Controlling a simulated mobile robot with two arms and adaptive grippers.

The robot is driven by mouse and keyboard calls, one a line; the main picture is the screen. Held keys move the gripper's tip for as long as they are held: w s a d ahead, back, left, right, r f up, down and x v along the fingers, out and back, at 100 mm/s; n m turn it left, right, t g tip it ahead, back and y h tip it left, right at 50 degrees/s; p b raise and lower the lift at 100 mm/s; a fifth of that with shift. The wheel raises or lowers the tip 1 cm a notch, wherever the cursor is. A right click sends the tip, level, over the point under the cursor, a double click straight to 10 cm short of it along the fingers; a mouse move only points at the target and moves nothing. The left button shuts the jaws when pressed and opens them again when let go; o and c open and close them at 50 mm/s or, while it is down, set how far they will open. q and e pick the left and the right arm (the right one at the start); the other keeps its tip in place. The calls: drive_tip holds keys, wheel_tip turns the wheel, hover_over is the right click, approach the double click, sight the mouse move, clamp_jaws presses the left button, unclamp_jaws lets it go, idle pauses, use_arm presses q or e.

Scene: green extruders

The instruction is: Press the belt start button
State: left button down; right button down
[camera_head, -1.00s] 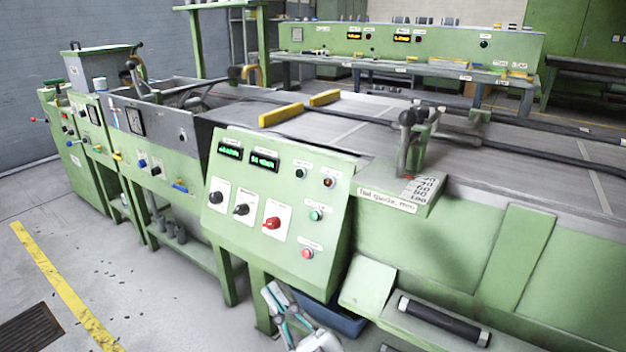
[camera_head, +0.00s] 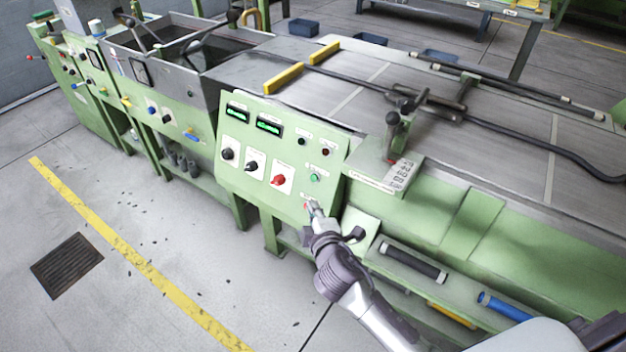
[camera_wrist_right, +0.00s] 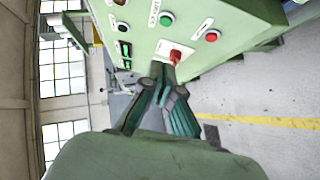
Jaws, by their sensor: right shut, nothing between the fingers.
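The sloped green control panel (camera_head: 240,178) faces me. A green button (camera_head: 315,178) sits on its right part and also shows at the top of the wrist view (camera_wrist_right: 167,19). A red button (camera_wrist_right: 211,36) shows beside it in the wrist view; in the head view my gripper covers its place. The label by the green button is too blurred to read surely. My right gripper (camera_head: 311,207) is shut and empty, its tips below the green button at the panel's lower right. In the wrist view the closed fingers (camera_wrist_right: 164,90) point toward the panel; I cannot tell whether they touch it.
A red rotary switch (camera_head: 279,180), two dark knobs and two lit displays (camera_head: 268,126) are left of the green button. A fuel-guide block (camera_head: 385,172) with a lever stands right of the panel. A black roller handle (camera_head: 413,262) lies below.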

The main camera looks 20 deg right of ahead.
drive_tip(key=shift+w, duration=0.1)
approach(310, 177)
drive_tip(key=w+a, duration=0.2)
drive_tip(key=w, duration=0.2)
drive_tip(key=w+d, duration=0.1)
drive_tip(key=w+d+f, duration=0.1)
drive_tip(key=shift+d+f, duration=0.25)
drive_tip(key=shift+d, duration=0.1)
